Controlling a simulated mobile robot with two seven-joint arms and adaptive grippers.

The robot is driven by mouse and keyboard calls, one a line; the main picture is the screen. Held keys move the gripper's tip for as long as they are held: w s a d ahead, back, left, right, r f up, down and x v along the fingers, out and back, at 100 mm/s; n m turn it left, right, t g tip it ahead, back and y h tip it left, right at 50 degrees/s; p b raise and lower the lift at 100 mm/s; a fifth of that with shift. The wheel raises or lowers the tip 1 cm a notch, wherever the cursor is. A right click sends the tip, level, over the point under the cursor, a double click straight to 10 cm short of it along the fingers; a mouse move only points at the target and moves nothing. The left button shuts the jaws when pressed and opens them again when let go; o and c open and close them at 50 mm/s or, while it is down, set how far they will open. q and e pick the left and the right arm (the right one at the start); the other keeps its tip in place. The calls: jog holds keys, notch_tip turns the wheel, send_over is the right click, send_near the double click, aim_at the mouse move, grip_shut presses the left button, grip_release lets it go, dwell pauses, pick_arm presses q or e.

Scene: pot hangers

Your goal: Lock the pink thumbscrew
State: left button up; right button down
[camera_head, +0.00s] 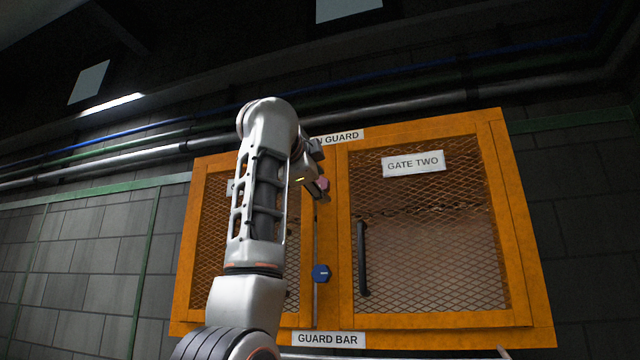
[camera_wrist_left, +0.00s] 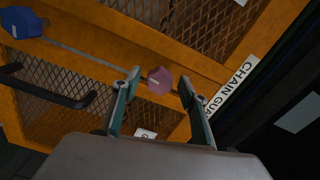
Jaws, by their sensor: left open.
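The pink thumbscrew (camera_head: 322,184) sits high on the orange post between the two mesh gates, partly hidden by my left gripper. In the left wrist view the pink thumbscrew (camera_wrist_left: 160,80) is a faceted knob appearing between my fingertips. My left gripper (camera_head: 315,186) is at the thumbscrew, and its two fingers (camera_wrist_left: 160,85) are apart, one on each side of the knob in the picture. I cannot tell whether either finger touches it. My right gripper is in neither view.
A blue knob (camera_head: 320,273) sits lower on the same thin rod; it also shows in the left wrist view (camera_wrist_left: 22,22). The right gate has a black handle (camera_head: 362,258). Signs include GATE TWO (camera_head: 413,164), GUARD BAR (camera_head: 328,339) and CHAIN GUARD (camera_wrist_left: 231,89).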

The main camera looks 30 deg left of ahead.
pick_arm(q)
jog(key=n, duration=0.4)
jog(key=shift+d+n, duration=0.1)
jog(key=shift+n, duration=0.2)
jog(key=n, duration=0.3)
jog(key=shift+n, duration=0.4)
